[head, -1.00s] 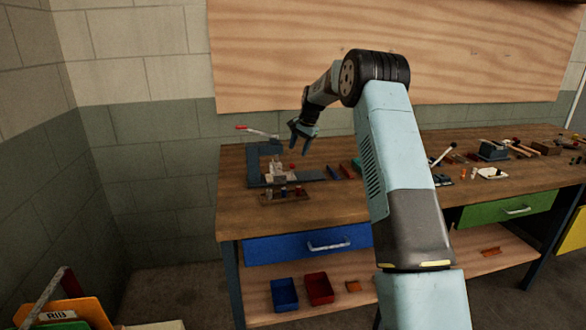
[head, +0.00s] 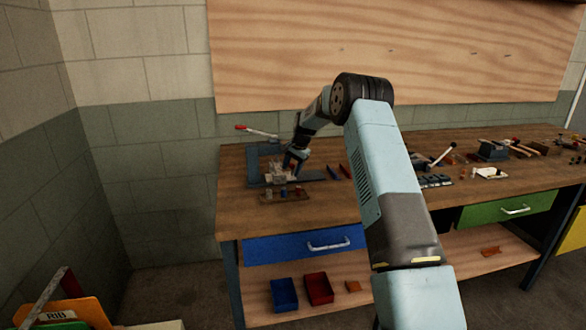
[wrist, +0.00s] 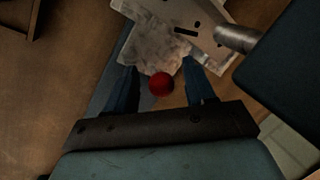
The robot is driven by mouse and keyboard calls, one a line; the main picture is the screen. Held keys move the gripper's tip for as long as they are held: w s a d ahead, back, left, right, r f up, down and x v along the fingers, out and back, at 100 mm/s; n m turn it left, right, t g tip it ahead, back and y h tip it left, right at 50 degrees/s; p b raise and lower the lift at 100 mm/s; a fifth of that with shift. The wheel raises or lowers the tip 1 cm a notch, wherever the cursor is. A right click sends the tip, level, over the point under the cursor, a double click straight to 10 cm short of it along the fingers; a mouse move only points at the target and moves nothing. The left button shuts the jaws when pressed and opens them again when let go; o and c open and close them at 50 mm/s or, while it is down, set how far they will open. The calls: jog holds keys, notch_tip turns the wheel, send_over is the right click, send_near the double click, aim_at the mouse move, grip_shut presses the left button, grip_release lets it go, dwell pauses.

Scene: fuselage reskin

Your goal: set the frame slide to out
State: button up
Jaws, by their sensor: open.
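The blue-grey fixture (head: 254,165) stands at the left end of the bench, with a long red-tipped lever (head: 258,131) above it. A pale metal piece (head: 280,174) sits on its base. In the wrist view this piece is a plate (wrist: 185,22) with dark slots and a rough grey patch. A red ball knob (wrist: 161,84) sits at its near edge. I cannot tell for certain that this is the frame slide, nor its setting. My gripper (head: 293,166) is low over the fixture. In the wrist view its open fingers stand either side of the knob; contact is not visible.
A small wooden rack (head: 270,197) with several small pieces stands just in front of the fixture. Coloured bars (head: 344,171) lie to its right. A dark block with a lever (head: 435,180) stands further right. Bare bench top (head: 335,207) lies in front.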

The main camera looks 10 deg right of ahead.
jog(key=shift+c, duration=0.3)
grip_shut()
dwell(0.3)
